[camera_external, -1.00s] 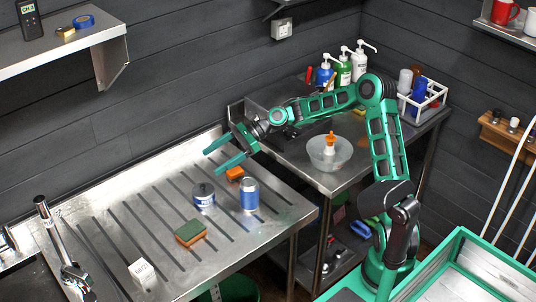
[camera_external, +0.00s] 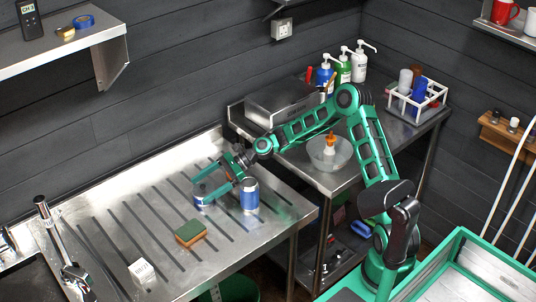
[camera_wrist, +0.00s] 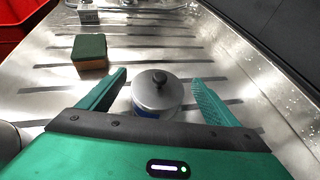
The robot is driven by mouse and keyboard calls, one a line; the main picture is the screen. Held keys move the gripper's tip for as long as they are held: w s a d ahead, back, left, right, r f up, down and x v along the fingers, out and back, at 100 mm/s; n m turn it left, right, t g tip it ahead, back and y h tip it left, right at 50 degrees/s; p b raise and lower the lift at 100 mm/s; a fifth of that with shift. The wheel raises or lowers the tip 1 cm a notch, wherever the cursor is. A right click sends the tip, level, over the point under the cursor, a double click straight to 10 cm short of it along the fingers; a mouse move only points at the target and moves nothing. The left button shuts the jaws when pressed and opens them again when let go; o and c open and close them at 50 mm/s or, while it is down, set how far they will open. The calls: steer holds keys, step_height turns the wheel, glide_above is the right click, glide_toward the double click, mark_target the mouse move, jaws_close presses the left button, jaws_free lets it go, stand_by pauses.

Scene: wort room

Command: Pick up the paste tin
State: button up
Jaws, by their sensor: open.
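The paste tin, a short round tin with a grey knobbed lid and a blue label, stands upright on the ribbed steel drainboard. In the wrist view the tin (camera_wrist: 155,98) sits between my two green fingers, with a gap visible on the right side. In the external view my gripper (camera_external: 203,188) is low over the drainboard with its fingers around the tin (camera_external: 200,197), partly hiding it. The jaws are open and not closed on it. I cannot tell whether the left finger touches it.
A blue can (camera_external: 250,196) stands close to the right of my gripper. A green and orange sponge (camera_external: 190,233) and a small white box (camera_external: 142,273) lie on the drainboard (camera_external: 120,208). The tap (camera_external: 55,245) is at left. The bowl (camera_external: 329,152) stands on the side table.

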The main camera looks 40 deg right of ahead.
mark_target(200, 190)
steer(key=x, duration=0.5)
steer(key=shift+f, duration=0.1)
steer(key=shift+d, duration=0.1)
steer(key=c, duration=1.8)
